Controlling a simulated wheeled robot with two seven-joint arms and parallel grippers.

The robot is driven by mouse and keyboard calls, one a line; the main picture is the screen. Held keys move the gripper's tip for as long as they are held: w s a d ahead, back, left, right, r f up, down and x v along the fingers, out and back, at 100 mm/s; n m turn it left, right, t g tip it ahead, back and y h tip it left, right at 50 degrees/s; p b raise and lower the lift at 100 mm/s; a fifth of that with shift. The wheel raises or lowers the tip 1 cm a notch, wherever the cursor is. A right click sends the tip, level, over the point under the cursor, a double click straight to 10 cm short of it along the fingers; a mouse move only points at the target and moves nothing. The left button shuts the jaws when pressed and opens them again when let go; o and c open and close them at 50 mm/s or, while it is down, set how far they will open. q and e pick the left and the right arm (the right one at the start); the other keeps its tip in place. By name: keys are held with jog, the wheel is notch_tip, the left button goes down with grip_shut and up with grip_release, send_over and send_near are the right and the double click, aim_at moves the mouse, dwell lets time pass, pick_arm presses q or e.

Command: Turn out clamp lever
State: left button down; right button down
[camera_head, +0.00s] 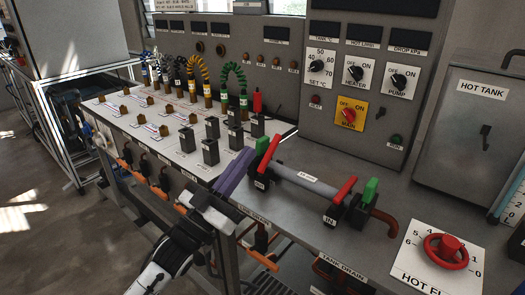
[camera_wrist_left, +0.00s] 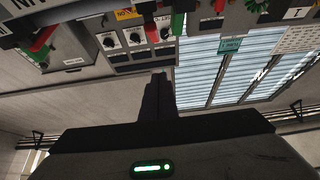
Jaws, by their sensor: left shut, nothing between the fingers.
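A pale tube rig (camera_head: 305,182) lies on the bench, with a clamp at each end. The out clamp's red lever (camera_head: 267,157) is at the left end, tilted up beside a green handle (camera_head: 262,145). The in clamp's red lever (camera_head: 341,189) is at the right end, near another green handle (camera_head: 370,190). My left gripper (camera_head: 249,154) reaches in from the lower left, its purple-looking fingers shut and empty, tips just left of the out clamp. Whether they touch the lever is unclear. The fingers also show dark in the left wrist view (camera_wrist_left: 159,78). My right gripper is not visible.
Black switch blocks (camera_head: 210,150) stand left of the gripper. A control panel (camera_head: 358,130) rises behind. A red handwheel (camera_head: 446,250) sits at the right front, near the hot tank (camera_head: 466,140). Bare bench top lies between panel and tube.

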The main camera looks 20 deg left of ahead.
aim_at(263, 162)
pick_arm(q)
jog(key=w, duration=0.2)
jog(key=w+d, duration=0.2)
jog(key=w, duration=0.1)
jog(key=shift+w+f, duration=0.15)
jog(key=shift+w, duration=0.2)
jog(key=shift+w+d+f, duration=0.15)
jog(key=shift+w+f, duration=0.1)
jog(key=shift+f, duration=0.05)
